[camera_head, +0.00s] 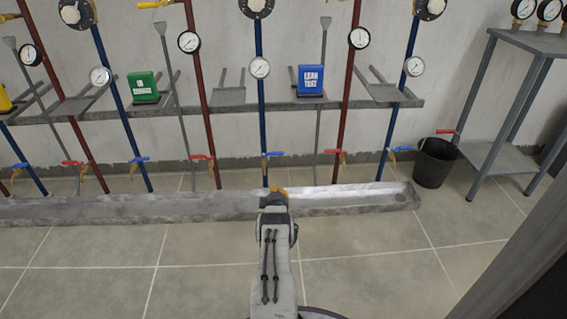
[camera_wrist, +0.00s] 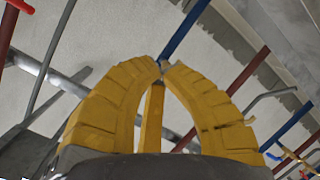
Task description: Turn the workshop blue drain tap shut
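Several blue-handled drain taps sit low on the blue pipes in the head view. One is left of centre (camera_head: 139,160), one at centre (camera_head: 272,154) and one at right (camera_head: 400,149). I cannot tell from the labels which is the workshop tap. My gripper (camera_head: 278,188) is low over the trough, just below the centre blue tap and apart from it in the picture. In the wrist view its yellow fingertips (camera_wrist: 163,67) meet almost together with nothing clearly held. A blue pipe (camera_wrist: 182,28) runs up behind the tips. Another blue tap lever (camera_wrist: 272,157) shows at lower right.
Red-handled taps (camera_head: 203,157) sit between the blue ones. A long metal trough (camera_head: 345,198) lies below the taps. A black bucket (camera_head: 435,164) and grey table (camera_head: 500,158) stand at right. A green sign (camera_head: 143,86) and blue sign (camera_head: 311,80) stand on the shelf.

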